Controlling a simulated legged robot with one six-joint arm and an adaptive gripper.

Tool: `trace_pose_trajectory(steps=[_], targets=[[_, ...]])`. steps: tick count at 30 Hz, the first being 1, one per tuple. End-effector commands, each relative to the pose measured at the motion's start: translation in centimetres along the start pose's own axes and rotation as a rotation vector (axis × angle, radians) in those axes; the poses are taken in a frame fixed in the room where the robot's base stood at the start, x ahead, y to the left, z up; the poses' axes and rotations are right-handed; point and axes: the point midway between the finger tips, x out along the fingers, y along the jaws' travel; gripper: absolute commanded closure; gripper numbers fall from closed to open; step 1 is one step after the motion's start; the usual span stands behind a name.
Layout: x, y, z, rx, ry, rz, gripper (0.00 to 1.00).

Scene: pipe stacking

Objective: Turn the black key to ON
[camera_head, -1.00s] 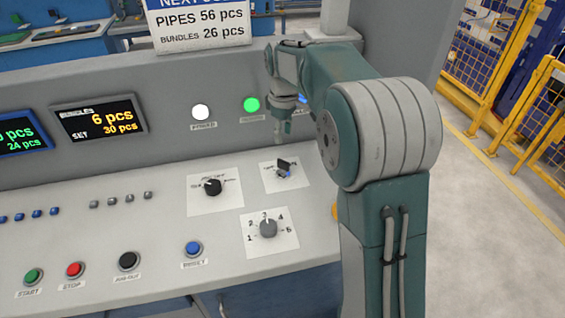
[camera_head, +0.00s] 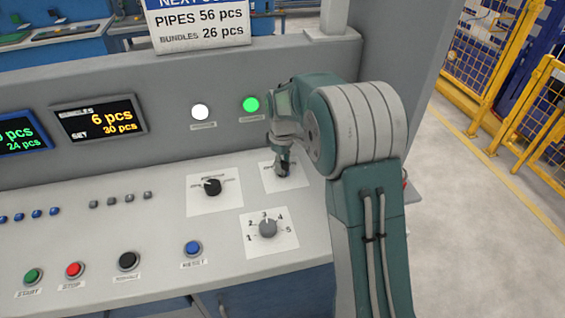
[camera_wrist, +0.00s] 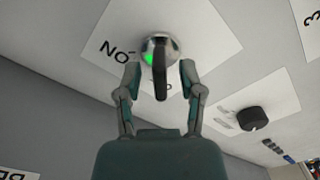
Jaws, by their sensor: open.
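The black key (camera_wrist: 160,76) stands in a round metal lock on a white label plate (camera_wrist: 112,62) in the wrist view. A green light shows on the lock beside the key, and letters are partly readable on the plate. My gripper (camera_wrist: 160,78) is open, with one finger on each side of the key. A gap shows between each finger and the key. In the head view my gripper (camera_head: 281,168) is over the key's plate (camera_head: 267,183) and hides most of the key.
A black selector knob (camera_head: 212,187) sits left of the key's plate. A grey numbered dial (camera_head: 268,228) is on the plate below. A blue button (camera_head: 193,248) is further left. The upright panel with a green lamp (camera_head: 251,104) rises close behind my gripper.

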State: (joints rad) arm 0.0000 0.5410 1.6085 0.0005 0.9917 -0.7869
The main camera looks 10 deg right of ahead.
Motion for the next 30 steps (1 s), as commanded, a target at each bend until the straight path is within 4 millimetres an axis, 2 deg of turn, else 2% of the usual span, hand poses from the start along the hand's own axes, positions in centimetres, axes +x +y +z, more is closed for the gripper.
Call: trace_pose_trajectory(steps=[5,8,9,22,30], targets=[[0.01,0.00,0.00,0.000,0.000,0.000,0.50],[0.00,0.00,0.00,0.000,0.000,0.000,0.90],[0.00,0.00,0.00,0.000,0.000,0.000,1.00],[0.06,0.02,-0.01,0.026,-0.001,-0.001,1.00],[0.13,0.04,0.00,0.167,-0.001,0.000,1.00]])
